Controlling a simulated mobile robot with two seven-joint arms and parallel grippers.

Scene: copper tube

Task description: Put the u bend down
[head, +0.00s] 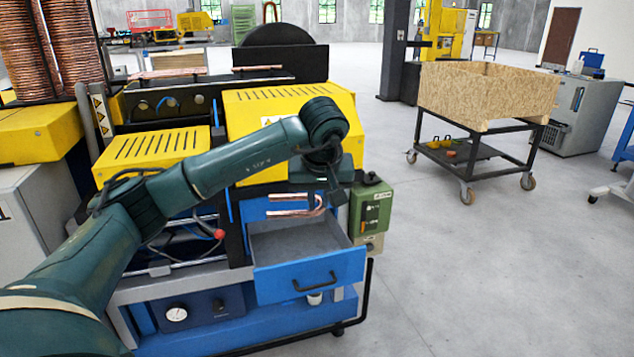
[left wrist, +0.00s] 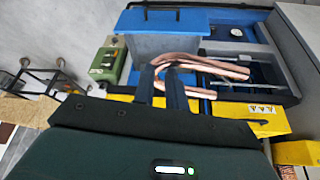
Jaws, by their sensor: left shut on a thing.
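The copper u bend (head: 297,210) is held in the air above the open blue drawer (head: 308,284) of the machine. Its curved end is at my left gripper (head: 325,201) and its two legs point left in the head view. In the left wrist view, the u bend (left wrist: 215,66) passes at the fingertips of the left gripper (left wrist: 163,78), which is shut on it near the curve. The grey inside of the drawer looks empty in the head view. My right gripper is not in view.
A green control box (head: 371,207) stands just right of the drawer. The yellow slotted machine cover (head: 285,105) is behind my left arm. A wooden crate (head: 480,95) on a wheeled cart (head: 475,155) stands at the right, with open floor between.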

